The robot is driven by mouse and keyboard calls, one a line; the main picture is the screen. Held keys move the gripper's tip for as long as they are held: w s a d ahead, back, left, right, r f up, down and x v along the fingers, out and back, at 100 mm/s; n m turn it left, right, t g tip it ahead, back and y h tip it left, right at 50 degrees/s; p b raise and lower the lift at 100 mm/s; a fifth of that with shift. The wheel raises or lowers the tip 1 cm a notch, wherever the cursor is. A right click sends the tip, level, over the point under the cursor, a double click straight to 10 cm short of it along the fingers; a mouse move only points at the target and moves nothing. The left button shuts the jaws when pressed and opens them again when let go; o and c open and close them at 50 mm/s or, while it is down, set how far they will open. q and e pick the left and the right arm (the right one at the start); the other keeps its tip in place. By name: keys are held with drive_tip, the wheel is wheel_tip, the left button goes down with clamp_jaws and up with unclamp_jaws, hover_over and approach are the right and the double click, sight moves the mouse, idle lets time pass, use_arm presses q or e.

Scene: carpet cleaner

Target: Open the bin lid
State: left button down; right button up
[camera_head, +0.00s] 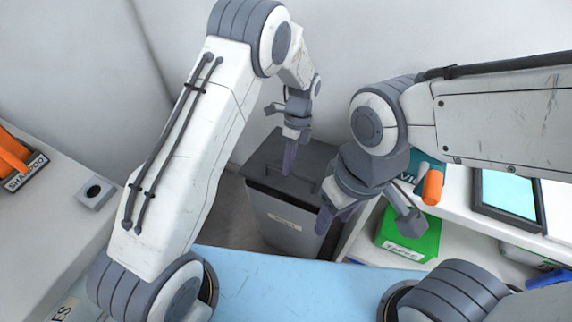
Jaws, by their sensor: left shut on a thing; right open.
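The bin (290,222) is a grey box with a label on its front, standing on the floor in the gap between the two worktops. My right gripper (345,215) is open and empty, to the right of the bin and nearer to me. It covers part of the bin's right side.
A light blue surface (270,290) lies in front. On the right are a green box (408,238), an orange-handled item (432,187) and a tablet-like screen (508,200). A white worktop (60,215) is on the left. Walls stand close behind the bin.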

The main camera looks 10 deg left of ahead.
use_arm(q)
drive_tip(key=w+d+r+p, duration=0.2)
drive_tip(key=w+r+p, duration=0.2)
drive_tip(key=w+r, duration=0.3)
drive_tip(key=shift+d+r+g, duration=0.2)
drive_tip(key=shift+r+g, duration=0.1)
drive_tip(key=shift+r, duration=0.1)
use_arm(e)
wheel_tip(320, 180, up, 6)
drive_tip(key=shift+s, duration=0.1)
use_arm(q)
drive_tip(key=c, duration=1.1)
unclamp_jaws()
drive_tip(key=shift+s, duration=0.1)
drive_tip(key=shift+o, duration=1.3)
drive_tip(key=shift+f, duration=0.15)
drive_tip(key=shift+p, duration=0.3)
drive_tip(key=shift+r, duration=0.2)
